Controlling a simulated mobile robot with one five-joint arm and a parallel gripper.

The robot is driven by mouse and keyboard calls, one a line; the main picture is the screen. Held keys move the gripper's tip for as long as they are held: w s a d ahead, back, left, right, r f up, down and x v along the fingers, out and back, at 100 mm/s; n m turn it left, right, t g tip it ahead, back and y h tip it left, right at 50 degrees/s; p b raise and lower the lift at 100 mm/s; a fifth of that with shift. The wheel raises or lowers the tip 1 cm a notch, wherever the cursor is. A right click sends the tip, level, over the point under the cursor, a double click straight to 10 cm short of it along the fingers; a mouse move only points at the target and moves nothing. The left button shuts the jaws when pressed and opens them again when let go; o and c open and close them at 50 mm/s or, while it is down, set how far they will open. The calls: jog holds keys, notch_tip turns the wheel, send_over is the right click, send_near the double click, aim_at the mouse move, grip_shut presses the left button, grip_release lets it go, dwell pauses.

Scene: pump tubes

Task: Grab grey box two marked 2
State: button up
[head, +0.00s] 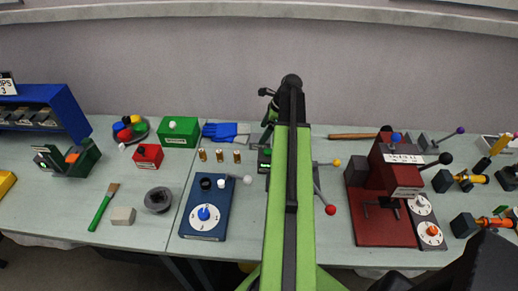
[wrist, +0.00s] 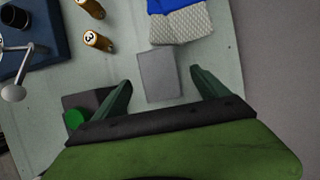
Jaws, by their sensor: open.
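A plain grey box (wrist: 158,75) lies on the table in the wrist view, just below the cuff of the gloves. No number shows on the face turned to me, so I cannot tell whether it is marked 2. My gripper (wrist: 161,78) is open, with one green finger on each side of the grey box and a gap to each. The gripper holds nothing. How high the fingers are above the table is hard to tell. In the head view my arm hides part of this area.
Blue and grey gloves (wrist: 180,20) lie close by the grey box. Brass cylinders (wrist: 98,40) stand to the left. A dark box with a green button (wrist: 74,119) is partly hidden beside my left finger. A blue dial base (head: 203,208) and a dark red press (head: 385,220) flank my arm.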

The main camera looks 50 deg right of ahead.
jog(key=b+x, duration=0.4)
jog(key=shift+s+f+b, duration=0.2)
jog(key=shift+f+b, duration=0.15)
jog(key=shift+f, duration=0.15)
jog(key=shift+w+f, duration=0.15)
jog(key=shift+f, duration=0.05)
jog(key=shift+r, duration=0.15)
jog(key=c, duration=1.6)
jog(key=shift+r, duration=0.1)
